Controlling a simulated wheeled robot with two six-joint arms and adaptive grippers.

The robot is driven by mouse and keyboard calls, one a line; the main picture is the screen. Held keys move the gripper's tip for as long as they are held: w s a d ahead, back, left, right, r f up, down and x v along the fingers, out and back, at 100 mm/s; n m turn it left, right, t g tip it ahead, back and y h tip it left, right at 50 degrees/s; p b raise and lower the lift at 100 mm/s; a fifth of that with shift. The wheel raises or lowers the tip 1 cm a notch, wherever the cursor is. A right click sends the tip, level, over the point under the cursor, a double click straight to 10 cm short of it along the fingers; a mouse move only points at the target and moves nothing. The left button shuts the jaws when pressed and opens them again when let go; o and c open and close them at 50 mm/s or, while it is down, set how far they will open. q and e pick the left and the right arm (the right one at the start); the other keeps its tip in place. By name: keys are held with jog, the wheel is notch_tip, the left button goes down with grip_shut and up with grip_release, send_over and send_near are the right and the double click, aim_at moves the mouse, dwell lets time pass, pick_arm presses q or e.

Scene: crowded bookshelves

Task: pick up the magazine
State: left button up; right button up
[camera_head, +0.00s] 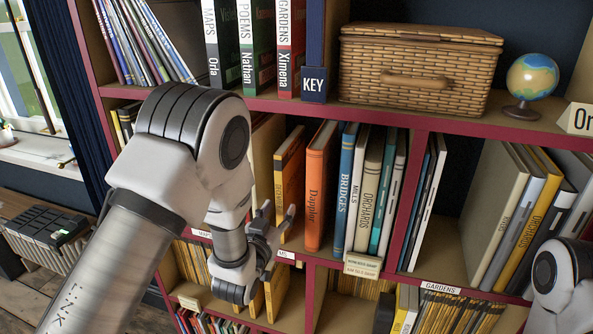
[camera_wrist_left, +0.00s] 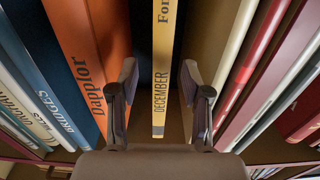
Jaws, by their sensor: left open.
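A thin yellow magazine (camera_wrist_left: 162,70) marked "DECEMBER" stands upright in the left wrist view, its spine facing me. In the head view a yellow spine (camera_head: 290,180) stands just left of the orange "Dappior" book. My left gripper (camera_head: 277,216) is in front of that spine, near its lower part. In the left wrist view the gripper (camera_wrist_left: 160,100) is open, with one finger on either side of the magazine's spine. Whether the fingers touch it I cannot tell. Part of my right arm shows at the right edge of the head view; its gripper is out of frame.
The orange book (camera_head: 315,190) stands close beside the magazine, with a dark gap between them in the wrist view. Several books fill the same compartment. A shelf board (camera_head: 400,108) with a wicker basket (camera_head: 415,70) and globe (camera_head: 532,78) runs above.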

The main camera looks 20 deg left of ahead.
aim_at(288, 194)
pick_arm(q)
jog(key=w+p, duration=0.3)
jog(key=w, duration=0.4)
jog(key=shift+w+d+p, duration=0.1)
jog(key=shift+w+p, duration=0.2)
jog(key=shift+p, duration=0.1)
jog(key=shift+w+f, duration=0.15)
jog(key=shift+c, duration=1)
grip_shut()
